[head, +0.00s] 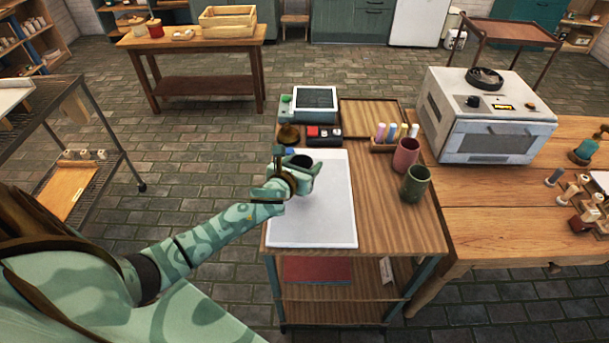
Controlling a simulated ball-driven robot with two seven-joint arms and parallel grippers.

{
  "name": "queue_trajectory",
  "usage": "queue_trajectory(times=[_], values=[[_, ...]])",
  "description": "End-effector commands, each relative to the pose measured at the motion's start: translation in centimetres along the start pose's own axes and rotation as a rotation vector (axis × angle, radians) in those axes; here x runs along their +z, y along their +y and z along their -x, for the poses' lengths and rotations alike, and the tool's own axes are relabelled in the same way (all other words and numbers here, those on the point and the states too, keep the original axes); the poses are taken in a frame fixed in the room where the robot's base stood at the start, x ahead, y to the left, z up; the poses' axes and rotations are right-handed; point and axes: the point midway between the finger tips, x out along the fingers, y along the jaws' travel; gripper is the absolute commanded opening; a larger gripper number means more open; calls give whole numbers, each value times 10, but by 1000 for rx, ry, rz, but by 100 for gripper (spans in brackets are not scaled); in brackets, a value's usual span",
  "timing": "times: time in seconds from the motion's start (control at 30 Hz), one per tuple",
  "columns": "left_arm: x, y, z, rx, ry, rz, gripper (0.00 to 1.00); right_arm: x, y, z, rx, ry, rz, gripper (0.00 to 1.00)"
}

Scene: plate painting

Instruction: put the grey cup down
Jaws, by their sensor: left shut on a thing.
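My left gripper (296,176) is shut on the grey cup (302,161), over the white mat (330,220) on the wooden cart. Only the cup's dark opening and upper rim show clearly; the fingers cover most of its side. The cup looks about upright. I cannot tell whether its base touches the mat or is above it. My right gripper is not in view.
A pink cup (405,155) and a green cup (414,183) stand right of the mat. Behind it are a brown bowl (288,135), a paint box (323,136), and a rack of coloured sticks (396,140). A white kiln (485,120) stands at right.

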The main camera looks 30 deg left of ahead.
Motion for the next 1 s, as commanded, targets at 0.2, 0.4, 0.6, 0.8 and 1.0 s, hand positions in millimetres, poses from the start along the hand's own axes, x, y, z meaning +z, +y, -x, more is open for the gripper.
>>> queue_trajectory(times=[0.2,0.4,0.6,0.8,1.0], values=[[-32,2,-16,0,3,3,27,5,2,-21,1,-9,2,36],[-34,2,-17,0,-1,0,27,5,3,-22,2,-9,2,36],[-37,2,-18,0,0,0,27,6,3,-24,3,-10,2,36],[-37,2,-17,0,1,0,82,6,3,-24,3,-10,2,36],[-36,2,-17,0,1,0,82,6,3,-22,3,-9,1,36]])
